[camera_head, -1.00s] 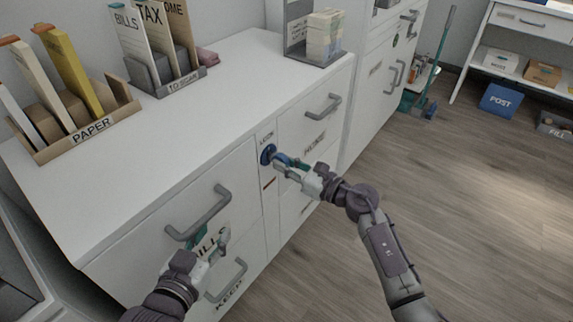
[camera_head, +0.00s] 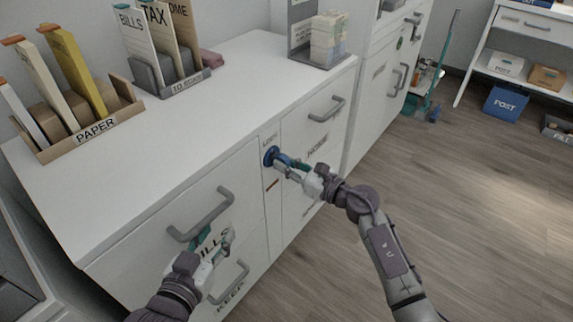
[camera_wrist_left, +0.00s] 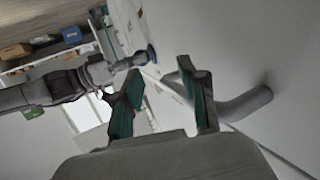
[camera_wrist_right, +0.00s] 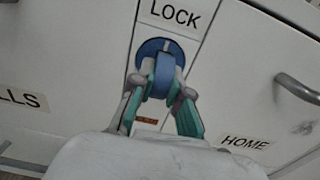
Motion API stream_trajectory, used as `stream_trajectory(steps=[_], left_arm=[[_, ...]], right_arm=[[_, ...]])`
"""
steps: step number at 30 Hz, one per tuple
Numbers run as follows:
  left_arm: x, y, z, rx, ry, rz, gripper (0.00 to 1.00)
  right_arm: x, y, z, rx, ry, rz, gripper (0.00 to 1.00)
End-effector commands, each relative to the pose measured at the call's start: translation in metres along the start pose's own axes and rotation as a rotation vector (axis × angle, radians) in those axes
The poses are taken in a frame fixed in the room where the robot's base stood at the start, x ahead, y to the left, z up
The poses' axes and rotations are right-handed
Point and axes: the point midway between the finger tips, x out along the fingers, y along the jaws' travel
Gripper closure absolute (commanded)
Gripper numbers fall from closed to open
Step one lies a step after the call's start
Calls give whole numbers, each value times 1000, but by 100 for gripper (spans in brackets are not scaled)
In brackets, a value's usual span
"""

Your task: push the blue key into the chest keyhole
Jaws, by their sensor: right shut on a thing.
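The blue key (camera_wrist_right: 162,76) is at the round blue keyhole (camera_wrist_right: 146,52) under the LOCK label on the chest front. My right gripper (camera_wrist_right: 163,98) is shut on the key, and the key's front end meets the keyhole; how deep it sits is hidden. In the head view, the keyhole (camera_head: 270,156) is on the narrow strip between the two drawer columns, with my right gripper (camera_head: 292,167) in front of it. My left gripper (camera_head: 215,240) is open and empty in front of the BILLS drawer, below its handle; its spread fingers show in the left wrist view (camera_wrist_left: 165,100).
Grey drawer handles (camera_head: 200,214) stick out beside my left gripper. The white chest top (camera_head: 190,120) holds a PAPER holder (camera_head: 95,131), a file holder (camera_head: 183,86) and a grey stand (camera_head: 325,63) at the back.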

Motion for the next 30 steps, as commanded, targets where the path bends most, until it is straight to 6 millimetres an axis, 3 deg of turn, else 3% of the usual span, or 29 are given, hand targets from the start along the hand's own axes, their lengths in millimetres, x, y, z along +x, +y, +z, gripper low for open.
stream_trajectory(steps=[27,28,30], left_arm=[[1,2,-8,-1,62,4,60],[1,2,-8,-1,62,3,60],[1,2,-8,-1,62,3,60]], right_arm=[[7,0,1,0,0,1,100],[6,0,1,0,0,1,83],[6,0,1,0,0,1,71]])
